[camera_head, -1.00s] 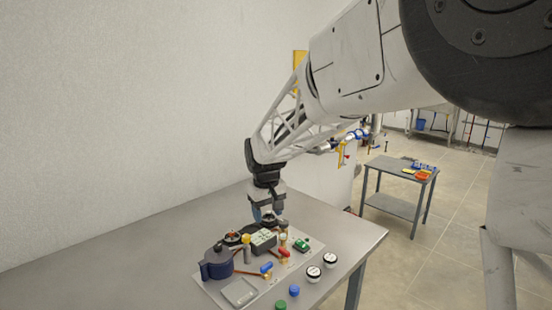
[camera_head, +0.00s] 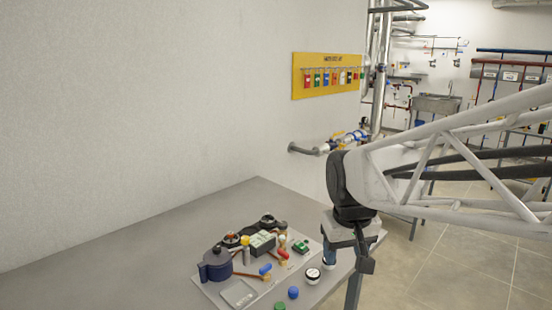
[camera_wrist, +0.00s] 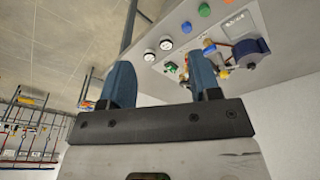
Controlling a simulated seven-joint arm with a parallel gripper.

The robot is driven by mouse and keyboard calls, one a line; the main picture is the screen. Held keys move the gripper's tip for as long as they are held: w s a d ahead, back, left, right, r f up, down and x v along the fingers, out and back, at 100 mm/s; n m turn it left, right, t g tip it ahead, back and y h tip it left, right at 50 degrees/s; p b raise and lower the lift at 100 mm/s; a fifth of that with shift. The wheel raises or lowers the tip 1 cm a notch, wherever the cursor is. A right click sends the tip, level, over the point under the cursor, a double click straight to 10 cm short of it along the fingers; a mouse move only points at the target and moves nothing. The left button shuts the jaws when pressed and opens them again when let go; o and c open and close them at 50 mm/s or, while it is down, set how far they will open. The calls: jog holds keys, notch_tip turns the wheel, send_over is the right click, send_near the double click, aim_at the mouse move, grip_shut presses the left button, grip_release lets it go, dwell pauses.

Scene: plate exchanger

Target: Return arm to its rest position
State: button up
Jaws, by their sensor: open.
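My gripper (camera_head: 345,255) hangs over the right edge of the grey table in the head view, its lower part partly hidden behind my wrist. In the wrist view my gripper (camera_wrist: 165,88) shows two blue fingers spread wide apart with nothing between them. The table top is tilted in that view, beyond the fingers. My arm reaches in from the right of the head view and is clear of the objects on the board.
A pale board (camera_head: 208,288) on the table (camera_head: 120,262) bears a dark blue pot (camera_head: 215,266), a grey-green box (camera_head: 262,243) and small tools. White-and-black round gauges and blue and green caps are near its right edge. Wall pipes and a yellow tag panel (camera_head: 325,75) are behind.

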jog(key=s+d+f+m, duration=0.1)
jog(key=s+d, duration=0.1)
jog(key=s, duration=0.5)
jog(key=s+d+f+m, duration=0.1)
jog(key=s+d+f, duration=0.1)
jog(key=s, duration=0.5)
jog(key=shift+s+d+f+t, duration=0.15)
jog(key=shift+s+d+t, duration=0.2)
jog(key=shift+d+t, duration=0.1)
dwell(1.1)
